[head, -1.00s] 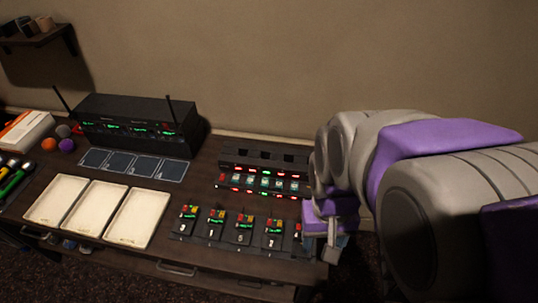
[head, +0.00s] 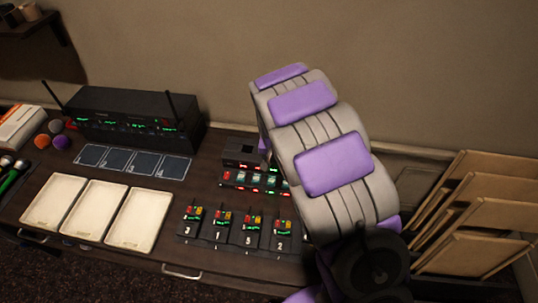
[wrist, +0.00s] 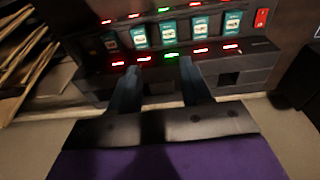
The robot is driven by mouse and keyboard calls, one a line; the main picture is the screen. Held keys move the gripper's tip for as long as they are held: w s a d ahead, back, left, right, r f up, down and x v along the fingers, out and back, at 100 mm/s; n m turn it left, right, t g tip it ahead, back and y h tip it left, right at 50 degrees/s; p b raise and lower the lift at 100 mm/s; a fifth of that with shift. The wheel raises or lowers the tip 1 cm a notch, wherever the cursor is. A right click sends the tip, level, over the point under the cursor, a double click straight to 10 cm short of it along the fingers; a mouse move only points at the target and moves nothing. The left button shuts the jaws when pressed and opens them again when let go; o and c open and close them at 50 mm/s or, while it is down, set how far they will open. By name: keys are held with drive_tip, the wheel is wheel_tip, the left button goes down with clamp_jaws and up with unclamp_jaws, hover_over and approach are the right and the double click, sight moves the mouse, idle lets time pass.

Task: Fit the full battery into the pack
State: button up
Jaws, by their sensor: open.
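The charger (head: 240,181) stands on the desk right of centre, partly hidden by my arm. In the wrist view it (wrist: 255,62) holds a row of teal batteries; the middle battery (wrist: 171,33) has green lights above and below it, and its neighbours have red ones. My gripper (wrist: 160,78) is open and empty, fingers pointing at the charger near the middle battery; I cannot tell whether they touch it. My arm hides the gripper in the head view. Several numbered packs (head: 219,228) with red and yellow tops lie in front of the charger. I cannot tell which is the task's pack.
Three cream trays (head: 95,209) lie left of the packs, below a row of dark numbered squares (head: 132,162). A black receiver (head: 128,120) with two antennas stands behind. Flat brown panels (head: 475,210) lean at the right.

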sight(272, 179)
drive_tip(key=f, duration=0.3)
drive_tip(key=w+f+b, duration=0.1)
drive_tip(key=f, duration=0.3)
drive_tip(key=w+f+b, duration=0.1)
drive_tip(key=f, duration=0.2)
drive_tip(key=shift+a+f, duration=0.25)
drive_tip(key=shift+a, duration=0.15)
drive_tip(key=shift+w+f, duration=0.1)
drive_tip(key=shift+f, duration=0.15)
drive_tip(key=shift+a, duration=0.15)
drive_tip(key=shift+a, duration=0.1)
drive_tip(key=shift+d, duration=0.3)
drive_tip(key=shift+f, duration=0.85)
idle(0.5)
idle(0.7)
